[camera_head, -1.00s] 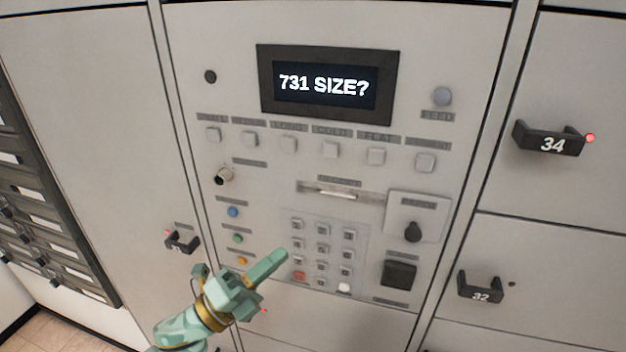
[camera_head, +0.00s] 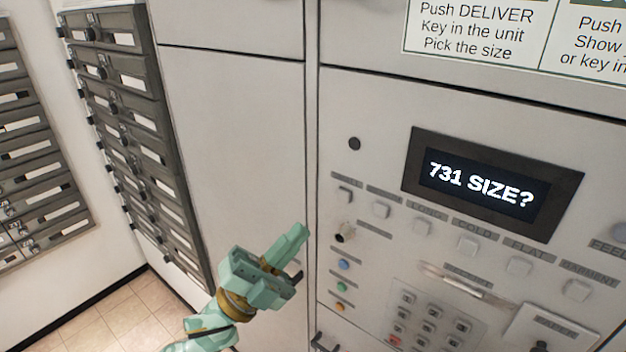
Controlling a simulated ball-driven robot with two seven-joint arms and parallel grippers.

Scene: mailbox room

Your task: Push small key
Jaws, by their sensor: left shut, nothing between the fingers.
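A row of square grey keys runs below the screen (camera_head: 482,187), which reads "731 SIZE?". The leftmost key (camera_head: 345,194) has a label too blurred to read for certain; the key beside it (camera_head: 381,210) is also blurred. Labels further right look like LONG, COLD, FLAT and GARMENT. My left gripper (camera_head: 302,230) is shut and empty, pointing up and right. In the picture its fingertips lie left of and below the leftmost key, over the seam of the panel, apart from the key. My right gripper is out of view.
Below the keys are a round knob (camera_head: 345,232), small coloured buttons, a slot (camera_head: 468,287) and a number keypad (camera_head: 430,322). An instruction sign (camera_head: 475,28) is above. Dark mailbox rows (camera_head: 135,140) stand left, with tiled floor (camera_head: 115,315) below.

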